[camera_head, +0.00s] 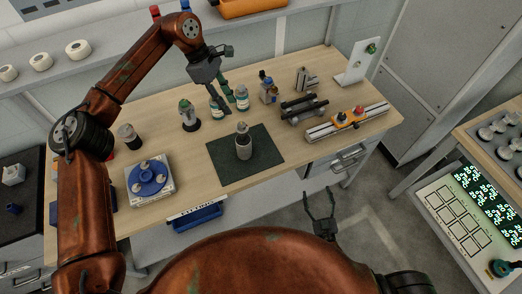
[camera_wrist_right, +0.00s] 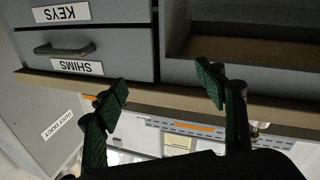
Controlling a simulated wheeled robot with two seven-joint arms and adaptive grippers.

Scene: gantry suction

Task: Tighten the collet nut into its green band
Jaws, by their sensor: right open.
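A grey metal cylindrical piece with a narrower dark top (camera_head: 243,143) stands upright on a dark mat (camera_head: 222,172) in the head view. It looks like the collet holder, but its nut and any green band are too small to tell apart. My left gripper (camera_head: 230,74) is above the back of the table, behind the mat, its green fingers apart and nothing seen between them. My right gripper (camera_head: 320,201) is open and empty in front of the table's front edge. Its two green fingers also show spread in the right wrist view (camera_wrist_right: 165,90).
Small bottles (camera_head: 243,98) stand below my left gripper. A white block with a blue disc (camera_head: 150,180) is at left. An orange-topped rail fixture (camera_head: 347,122) and dark bars (camera_head: 303,109) are at right. Drawers (camera_wrist_right: 85,45) and the table's edge are near my right gripper.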

